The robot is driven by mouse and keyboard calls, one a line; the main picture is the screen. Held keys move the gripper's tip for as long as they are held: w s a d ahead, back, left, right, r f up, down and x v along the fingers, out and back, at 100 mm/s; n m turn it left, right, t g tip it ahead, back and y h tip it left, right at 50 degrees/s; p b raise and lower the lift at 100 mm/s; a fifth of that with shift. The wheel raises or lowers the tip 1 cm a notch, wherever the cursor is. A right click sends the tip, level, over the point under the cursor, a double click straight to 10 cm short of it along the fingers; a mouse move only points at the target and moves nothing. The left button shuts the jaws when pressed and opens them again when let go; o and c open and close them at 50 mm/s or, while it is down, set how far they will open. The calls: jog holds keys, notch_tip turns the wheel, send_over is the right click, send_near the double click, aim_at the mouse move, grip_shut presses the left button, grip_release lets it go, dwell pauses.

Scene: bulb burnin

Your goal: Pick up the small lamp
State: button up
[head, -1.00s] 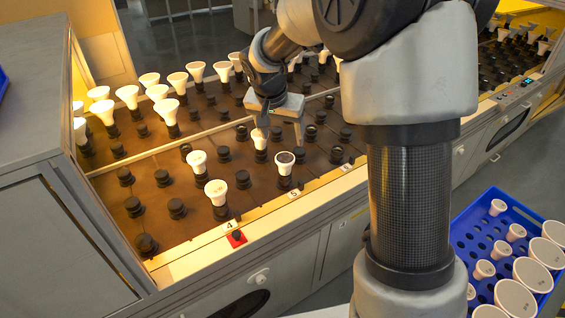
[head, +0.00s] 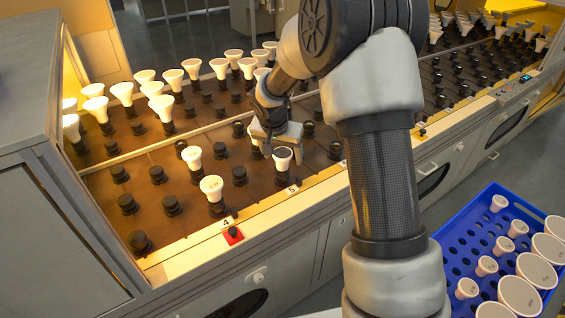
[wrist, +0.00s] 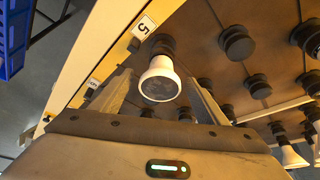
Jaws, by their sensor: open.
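A small white lamp with a dark grey face (head: 283,157) stands in a black socket near the label 5 at the front edge of the rack. In the wrist view the same lamp (wrist: 160,82) shows between my two fingers, with its socket behind it. My gripper (head: 280,150) is open, close above this lamp, with a finger on either side. In the wrist view my gripper (wrist: 160,98) shows gaps between the lamp and both fingers. Two lamps with white faces, one at the front (head: 211,187) and one behind it (head: 192,156), stand in sockets to the left.
The brown rack (head: 150,218) holds many black sockets, several empty, and rows of white lamps at the back. A red button (head: 233,235) sits by label 4. A blue crate (head: 447,236) with small and large lamps stands at the right. A grey cabinet (head: 35,180) borders the left.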

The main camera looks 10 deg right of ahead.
jog(key=shift+r, duration=0.1)
jog(key=c, duration=1.2)
jog(key=shift+o, duration=0.2)
